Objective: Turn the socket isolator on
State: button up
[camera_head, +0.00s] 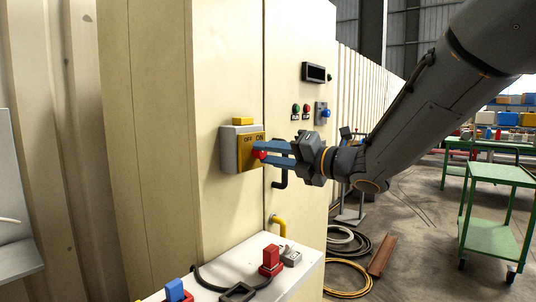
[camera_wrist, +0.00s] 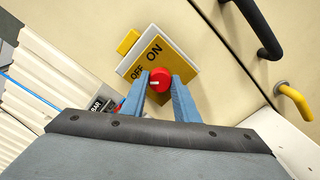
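The socket isolator is a grey box with a yellow plate (camera_head: 245,155) marked OFF and ON, on the cream cabinet face. The plate also shows in the wrist view (camera_wrist: 166,44), tilted. Its red knob (camera_wrist: 160,80) has a white mark pointing left, closer to the OFF lettering than to ON. My gripper (camera_head: 267,153) reaches in from the right. Its blue fingers stand on either side of the knob with no clear gap, so it looks shut on the knob. The fingers partly hide the knob in the head view.
A black handle (camera_head: 281,178) and a yellow bent pipe (camera_head: 279,225) lie below my gripper. A white bench (camera_head: 296,283) with a red block (camera_head: 270,259) stands underneath. A blue control (camera_head: 323,113) is on the cabinet. A green cart (camera_head: 494,173) stands right; hoses lie on the floor.

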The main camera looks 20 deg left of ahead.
jog(key=shift+m, duration=0.3)
jog(key=m+p, duration=0.2)
jog(key=m, duration=0.6)
jog(key=m+p, duration=0.3)
jog(key=m, duration=0.2)
jog(key=m+p, duration=0.2)
jog(key=m, duration=0.2)
jog(key=shift+m+p, duration=0.3)
jog(key=shift+p, duration=0.1)
dwell(0.4)
jog(key=o, duration=1.1)
jog(key=shift+c, duration=0.2)
jog(key=shift+d, duration=0.1)
jog(key=b+v, duration=0.2)
jog(key=v, duration=0.5)
jog(key=shift+s+d, duration=0.15)
jog(key=shift+d, duration=0.15)
